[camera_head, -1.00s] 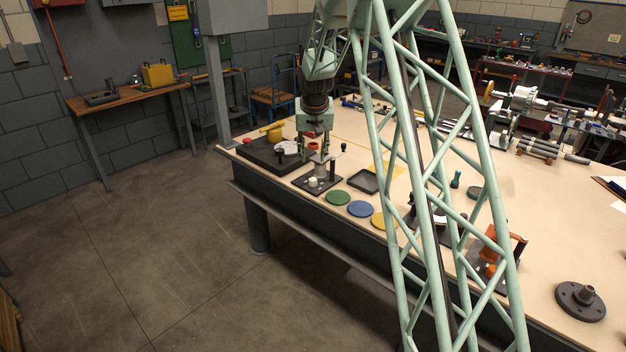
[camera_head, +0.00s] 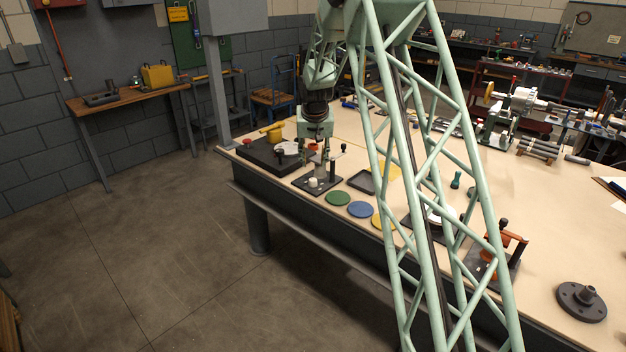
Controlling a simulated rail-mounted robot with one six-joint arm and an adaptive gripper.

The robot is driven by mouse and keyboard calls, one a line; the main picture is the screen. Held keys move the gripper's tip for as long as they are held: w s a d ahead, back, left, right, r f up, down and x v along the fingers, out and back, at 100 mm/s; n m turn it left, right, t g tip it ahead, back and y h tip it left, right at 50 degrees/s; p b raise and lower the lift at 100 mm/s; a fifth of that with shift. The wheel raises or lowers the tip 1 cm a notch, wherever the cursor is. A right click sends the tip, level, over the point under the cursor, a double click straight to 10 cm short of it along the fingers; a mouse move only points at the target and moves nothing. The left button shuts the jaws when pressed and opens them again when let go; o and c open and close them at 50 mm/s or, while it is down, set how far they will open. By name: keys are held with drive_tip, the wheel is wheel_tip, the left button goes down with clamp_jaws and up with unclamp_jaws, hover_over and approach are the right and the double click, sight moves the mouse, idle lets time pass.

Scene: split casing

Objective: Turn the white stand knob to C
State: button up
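The white stand knob (camera_head: 314,183) is a small pale piece low on the front of a dark square stand base (camera_head: 329,187) near the table's left front edge. A post with a black-tipped side arm (camera_head: 343,148) rises from this stand. Its letter marks are too small to read. My gripper (camera_head: 316,154) points down over the back of the stand, above and behind the white knob and apart from it in the picture. Its fingers overlap the stand's post in this view, so their opening and any contact are unclear.
A dark board (camera_head: 262,155) with a yellow-handled part lies left of the stand. My green lattice arm hides the table's middle.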

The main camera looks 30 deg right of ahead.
sight(313, 179)
drive_tip(key=b+x, duration=0.2)
drive_tip(key=x, duration=1)
drive_tip(key=shift+w+f, duration=0.1)
drive_tip(key=shift+f, duration=0.05)
drive_tip(key=c, duration=0.8)
